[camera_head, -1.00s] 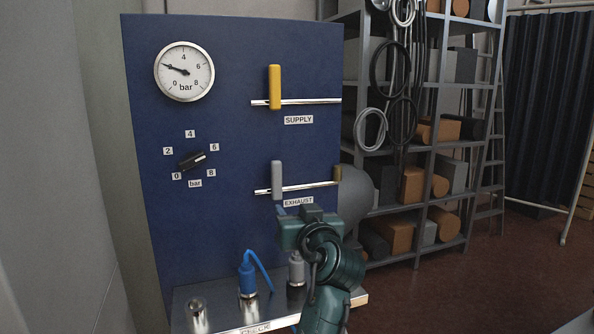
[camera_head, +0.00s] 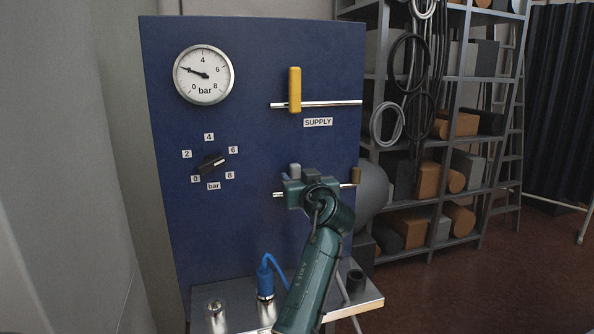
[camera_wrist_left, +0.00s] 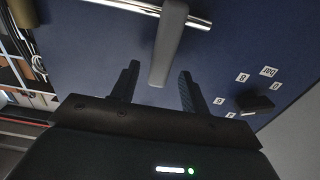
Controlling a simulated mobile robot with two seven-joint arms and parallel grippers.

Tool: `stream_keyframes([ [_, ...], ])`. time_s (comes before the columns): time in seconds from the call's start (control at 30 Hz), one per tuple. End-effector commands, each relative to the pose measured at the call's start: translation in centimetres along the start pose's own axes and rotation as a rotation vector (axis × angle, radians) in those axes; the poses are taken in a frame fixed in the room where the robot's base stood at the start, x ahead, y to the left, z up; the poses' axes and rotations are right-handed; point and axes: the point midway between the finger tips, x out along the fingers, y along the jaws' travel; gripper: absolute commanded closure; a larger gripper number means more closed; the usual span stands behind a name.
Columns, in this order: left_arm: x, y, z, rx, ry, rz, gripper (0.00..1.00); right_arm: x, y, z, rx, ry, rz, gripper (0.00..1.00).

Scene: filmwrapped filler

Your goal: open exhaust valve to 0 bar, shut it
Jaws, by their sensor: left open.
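The grey exhaust valve handle (camera_head: 295,169) stands upright, across its horizontal pipe (camera_head: 278,195), on the blue panel. My left gripper (camera_head: 296,182) is in front of it and hides most of it and its label. In the left wrist view, the grey handle (camera_wrist_left: 171,35) reaches between the two dark open fingers (camera_wrist_left: 159,72), with gaps on both sides. The fingers look clear of it. The pressure gauge (camera_head: 204,75) has its needle pointing left and slightly up, at about 2 bar. My right gripper is not in view.
The yellow supply handle (camera_head: 295,90) stands upright across its pipe above. A black selector knob (camera_head: 212,163) is at left. A metal shelf (camera_head: 228,306) below carries a blue plug (camera_head: 265,280) with a hose. A storage rack (camera_head: 450,150) stands at right.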

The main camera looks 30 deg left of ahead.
Motion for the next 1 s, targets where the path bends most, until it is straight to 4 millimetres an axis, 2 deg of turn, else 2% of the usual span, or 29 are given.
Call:
stream_keyframes([
  [0.2,1.6,0.0,-0.1,0.000,0.000,0.001,0.55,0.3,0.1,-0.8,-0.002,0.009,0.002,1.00],
  [0.47,1.8,0.0,0.0,0.000,0.000,0.001,0.55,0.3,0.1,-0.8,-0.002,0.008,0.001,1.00],
  [1.0,1.7,0.0,0.0,0.000,0.000,0.001,0.97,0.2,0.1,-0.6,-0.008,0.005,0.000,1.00],
])
